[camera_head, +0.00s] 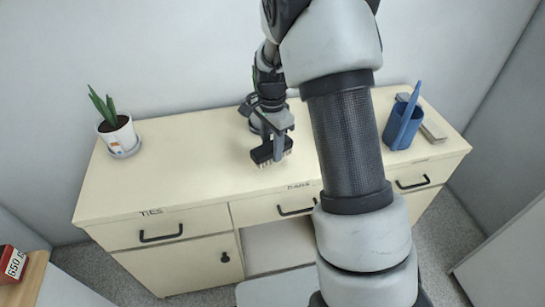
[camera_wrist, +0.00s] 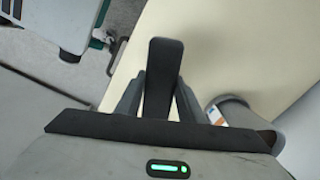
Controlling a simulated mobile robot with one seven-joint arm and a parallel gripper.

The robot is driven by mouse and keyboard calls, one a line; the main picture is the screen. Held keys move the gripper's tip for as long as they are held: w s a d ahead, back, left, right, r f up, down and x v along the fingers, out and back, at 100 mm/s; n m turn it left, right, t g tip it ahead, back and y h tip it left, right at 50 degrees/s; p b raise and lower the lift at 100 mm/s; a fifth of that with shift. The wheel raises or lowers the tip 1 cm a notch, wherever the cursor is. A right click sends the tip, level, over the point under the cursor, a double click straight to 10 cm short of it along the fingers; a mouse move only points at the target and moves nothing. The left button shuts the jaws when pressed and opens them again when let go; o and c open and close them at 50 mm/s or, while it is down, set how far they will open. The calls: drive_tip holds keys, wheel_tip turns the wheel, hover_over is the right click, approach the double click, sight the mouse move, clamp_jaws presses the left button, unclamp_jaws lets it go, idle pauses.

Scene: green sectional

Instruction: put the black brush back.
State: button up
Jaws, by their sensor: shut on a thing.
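My gripper (camera_head: 272,132) is shut on the black brush (camera_head: 270,152) over the middle of the cream cabinet top. The brush head faces down with pale bristles below it. I cannot tell whether the bristles touch the top. In the wrist view the black brush (camera_wrist: 162,75) stands out between the two fingers of my gripper (camera_wrist: 160,98). A blue cup (camera_head: 401,128) with a blue pen-like thing in it stands at the right end of the cabinet top.
A potted plant (camera_head: 117,135) on a saucer stands at the left end. A grey flat block (camera_head: 432,131) lies beside the cup. The cabinet (camera_head: 190,165) has labelled drawers with dark handles. Its top is clear between the plant and my gripper.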

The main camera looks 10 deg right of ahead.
sight(272, 155)
drive_tip(key=shift+f, duration=1.8)
drive_tip(key=shift+f, duration=0.1)
drive_tip(key=o, duration=1.1)
drive_tip(key=shift+b, duration=0.3)
